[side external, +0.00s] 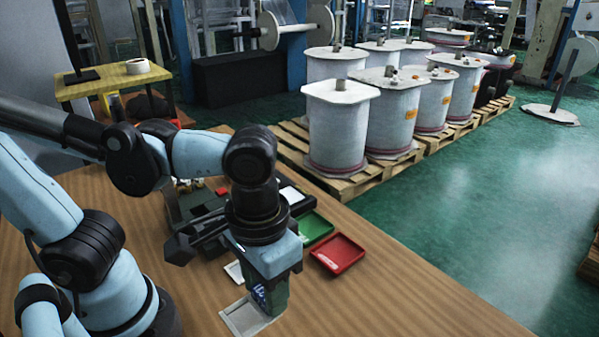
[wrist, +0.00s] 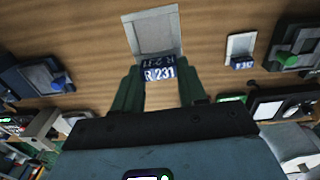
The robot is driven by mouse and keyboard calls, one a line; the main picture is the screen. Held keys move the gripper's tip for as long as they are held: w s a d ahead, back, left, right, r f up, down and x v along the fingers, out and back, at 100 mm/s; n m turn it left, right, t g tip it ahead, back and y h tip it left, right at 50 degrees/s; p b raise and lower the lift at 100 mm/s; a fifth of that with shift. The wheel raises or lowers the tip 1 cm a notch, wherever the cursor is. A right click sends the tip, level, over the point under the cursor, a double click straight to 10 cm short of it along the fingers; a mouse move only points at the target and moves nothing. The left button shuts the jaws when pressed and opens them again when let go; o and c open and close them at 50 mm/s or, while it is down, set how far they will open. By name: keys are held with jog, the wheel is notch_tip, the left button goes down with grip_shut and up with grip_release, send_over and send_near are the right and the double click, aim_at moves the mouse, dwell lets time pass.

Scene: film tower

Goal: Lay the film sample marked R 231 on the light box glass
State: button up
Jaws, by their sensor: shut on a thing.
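The film sample marked R 231 (wrist: 153,34) is a pale grey sheet with a blue label (wrist: 160,68) at its near edge. My gripper (wrist: 160,80) is shut on that labelled edge. The side view shows the sample (side external: 244,318) flat below my gripper (side external: 268,297), on or just above the table; I cannot tell which. A dark box with a white top (side external: 292,195) stands beyond the trays and looks like the light box. A similar dark box with a pale panel (wrist: 268,108) shows in the wrist view, partly behind my gripper.
Another labelled sample (wrist: 241,46) lies to the right in the wrist view. A red tray (side external: 338,254) and a green tray (side external: 314,229) stand right of my arm. Dark devices (wrist: 38,76) sit nearby. The table's right front is clear.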

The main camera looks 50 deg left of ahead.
jog(key=w+a+r, duration=0.1)
jog(key=w+a, duration=0.4)
jog(key=w, duration=0.4)
jog(key=w+a+r, duration=0.1)
jog(key=w+a, duration=0.4)
jog(key=w, duration=0.4)
jog(key=w+a+f, duration=0.2)
jog(key=w+a, duration=0.2)
jog(key=a, duration=0.5)
jog(key=w+a+f, duration=0.2)
jog(key=w+a, duration=0.2)
jog(key=a, duration=0.4)
jog(key=shift+s+f, duration=0.15)
jog(key=shift+f, duration=2.45)
jog(key=shift+f, duration=0.3)
jog(key=o, duration=1.7)
jog(key=shift+c, duration=0.2)
